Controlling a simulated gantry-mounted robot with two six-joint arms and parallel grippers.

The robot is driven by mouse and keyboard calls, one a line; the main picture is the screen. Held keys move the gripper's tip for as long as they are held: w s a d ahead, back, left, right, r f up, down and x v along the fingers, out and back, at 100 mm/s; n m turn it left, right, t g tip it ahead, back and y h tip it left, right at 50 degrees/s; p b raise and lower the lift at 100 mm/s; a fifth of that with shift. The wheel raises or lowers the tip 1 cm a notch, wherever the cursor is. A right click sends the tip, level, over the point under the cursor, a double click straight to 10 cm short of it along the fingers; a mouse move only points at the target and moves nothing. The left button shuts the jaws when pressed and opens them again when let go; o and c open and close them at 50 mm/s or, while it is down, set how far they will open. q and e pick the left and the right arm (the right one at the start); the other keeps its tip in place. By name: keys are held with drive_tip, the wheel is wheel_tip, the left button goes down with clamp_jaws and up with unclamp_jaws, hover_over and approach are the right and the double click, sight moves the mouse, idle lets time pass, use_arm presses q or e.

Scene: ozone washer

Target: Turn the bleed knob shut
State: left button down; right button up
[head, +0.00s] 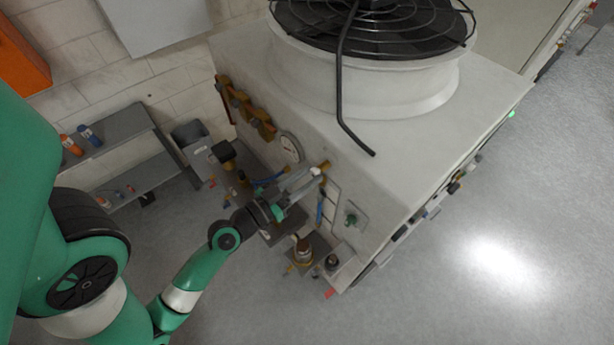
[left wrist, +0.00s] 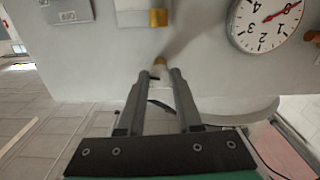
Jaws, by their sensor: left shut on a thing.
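My left gripper (head: 298,183) reaches from the left to the side panel of the white machine (head: 430,140). In the left wrist view its two fingers (left wrist: 160,88) are shut on a small pale part with a brass end (left wrist: 160,62), which I take to be the bleed knob. The fingers hide much of the knob, so its turn angle cannot be read. The knob sits close to the panel face. My right gripper is not in view.
A round gauge (left wrist: 267,22) with a red needle is right of the fingers. A white and brass fitting (left wrist: 158,17) and a grey OFF plate (left wrist: 68,14) are above. A black bent rod (head: 345,95) hangs over the machine top. Grey shelves (head: 125,125) stand at left; open floor (head: 490,260) lies right.

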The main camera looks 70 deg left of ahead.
use_arm(q)
drive_tip(key=n, duration=0.4)
drive_tip(key=n+p, duration=0.1)
drive_tip(key=n, duration=0.4)
drive_tip(key=shift+n, duration=0.4)
drive_tip(key=n+p, duration=0.1)
drive_tip(key=n, duration=0.4)
drive_tip(key=shift+r+n+p, duration=0.1)
drive_tip(key=shift+n+p, duration=0.2)
drive_tip(key=n+p, duration=0.1)
drive_tip(key=n, duration=0.3)
drive_tip(key=shift+n, duration=0.4)
drive_tip(key=c, duration=0.6)
unclamp_jaws()
drive_tip(key=shift+s+d, duration=0.1)
